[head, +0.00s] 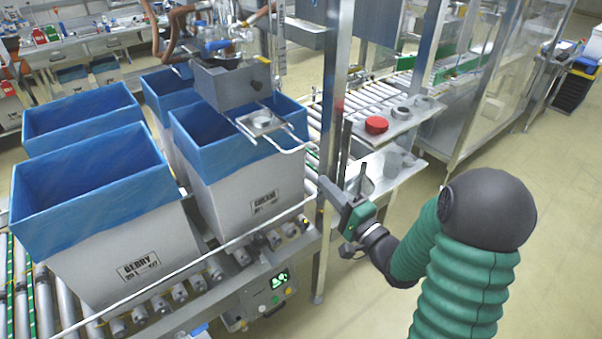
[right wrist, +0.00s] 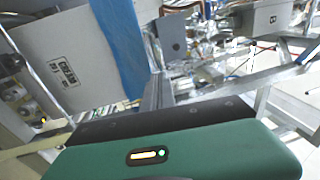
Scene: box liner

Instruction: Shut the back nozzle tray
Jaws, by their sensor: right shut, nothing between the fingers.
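A nozzle tray (head: 262,122), a flat metal plate with a round piece on it and a U-shaped wire handle, sticks out under the grey nozzle housing (head: 232,84), over the blue-lined CREAM box (head: 262,196). No second tray can be made out, so I cannot tell if this is the back one. My right gripper (head: 353,168) is shut and empty, to the right of and below the tray handle, apart from it, beside the steel post. Its green body fills the bottom of the right wrist view. My left gripper is not in view.
A steel post (head: 331,140) stands between my right gripper and the tray. A shelf (head: 395,118) with a red lid (head: 376,125) is behind the gripper. The BERRY box (head: 110,225) stands at left on the roller conveyor.

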